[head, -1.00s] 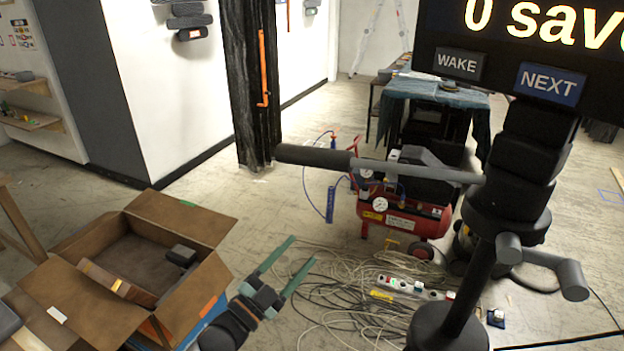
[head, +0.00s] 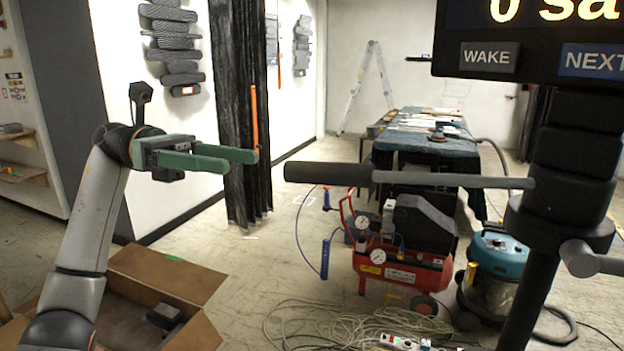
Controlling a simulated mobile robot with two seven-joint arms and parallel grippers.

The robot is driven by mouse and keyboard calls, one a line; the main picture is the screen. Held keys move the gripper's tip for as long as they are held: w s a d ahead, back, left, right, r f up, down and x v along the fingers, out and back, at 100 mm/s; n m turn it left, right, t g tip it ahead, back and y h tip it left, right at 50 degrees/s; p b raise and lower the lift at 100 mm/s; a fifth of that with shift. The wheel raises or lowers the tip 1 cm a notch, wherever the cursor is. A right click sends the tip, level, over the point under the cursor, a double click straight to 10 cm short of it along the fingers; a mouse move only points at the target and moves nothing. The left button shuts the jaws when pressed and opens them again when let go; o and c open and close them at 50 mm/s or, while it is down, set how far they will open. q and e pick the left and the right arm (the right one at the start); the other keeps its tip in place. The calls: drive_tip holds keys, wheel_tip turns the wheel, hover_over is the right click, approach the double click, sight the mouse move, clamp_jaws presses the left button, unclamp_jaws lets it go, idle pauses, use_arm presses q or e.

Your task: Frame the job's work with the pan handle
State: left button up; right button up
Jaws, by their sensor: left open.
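The pan handle (head: 328,173) is a level bar with a dark grip at its left end and a grey rod. The rod runs right to a black post (head: 568,190). Above it hangs a dark screen (head: 530,25) with large yellowish text, partly cut off, and WAKE and NEXT buttons. My left gripper (head: 241,161) has green fingers that point right toward the grip's free end. The fingers are apart with nothing between them, and a gap shows between them and the grip. My right gripper is not in view.
An open cardboard box (head: 170,275) lies at lower left. A red compressor (head: 400,268), a teal vacuum (head: 495,270) and tangled cables (head: 330,325) cover the floor beyond the handle. A dark curtain (head: 238,120) hangs behind my gripper. Grey reliefs (head: 172,45) are on the white wall.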

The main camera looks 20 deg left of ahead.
sight(313, 172)
use_arm(q)
drive_tip(key=d, duration=0.8)
drive_tip(key=d+p, duration=0.1)
drive_tip(key=d, duration=0.3)
drive_tip(key=shift+s, duration=0.3)
drive_tip(key=shift+c, duration=0.3)
clamp_jaws()
idle(0.5)
